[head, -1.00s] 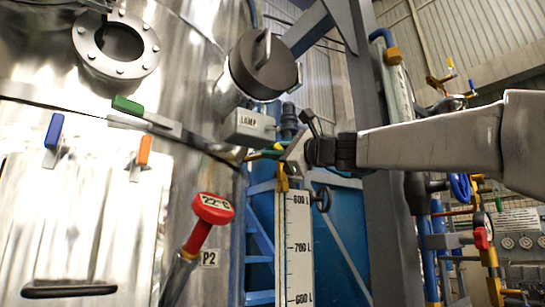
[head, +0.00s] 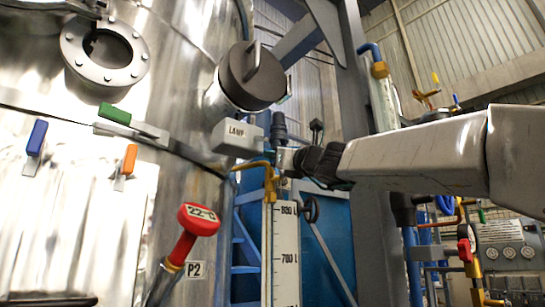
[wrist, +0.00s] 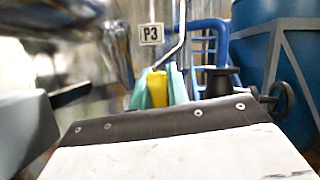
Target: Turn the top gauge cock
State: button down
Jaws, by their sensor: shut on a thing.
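The level gauge (head: 281,250) is a tall white scale with litre marks, standing right of the steel vessel. Its top cock (head: 270,182) is a brass-yellow fitting at the gauge's upper end, with a yellow pipe running left toward the vessel. My gripper (head: 273,160) is at this cock, just above the scale; my dark wrist hides part of it. In the wrist view, the teal fingers of my gripper (wrist: 159,88) are closed on a yellow handle (wrist: 157,88), one finger on each side. The handle's lower end is hidden behind the wrist's edge.
The lamp box (head: 238,137) and round lamp housing (head: 252,75) sit close above left. A red-headed thermometer (head: 198,220) sticks out at lower left. A grey steel column (head: 375,220) stands behind my arm. A black handwheel (wrist: 283,98) shows right in the wrist view.

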jog(key=shift+w+d+f+m+t+h, duration=0.1)
jog(key=shift+w+f+m+t+h, duration=0.15)
jog(key=shift+m, duration=0.25)
jog(key=shift+r, duration=0.1)
jog(key=c, duration=1.4)
grip_release()
jog(key=shift+s+d, duration=0.1)
jog(key=shift+o, duration=0.2)
jog(key=shift+r, duration=0.1)
jog(key=shift+s+d, duration=0.1)
jog(key=shift+s, duration=0.1)
jog(key=v, duration=0.7)
jog(key=shift+s+d, duration=0.1)
jog(key=shift+d, duration=0.05)
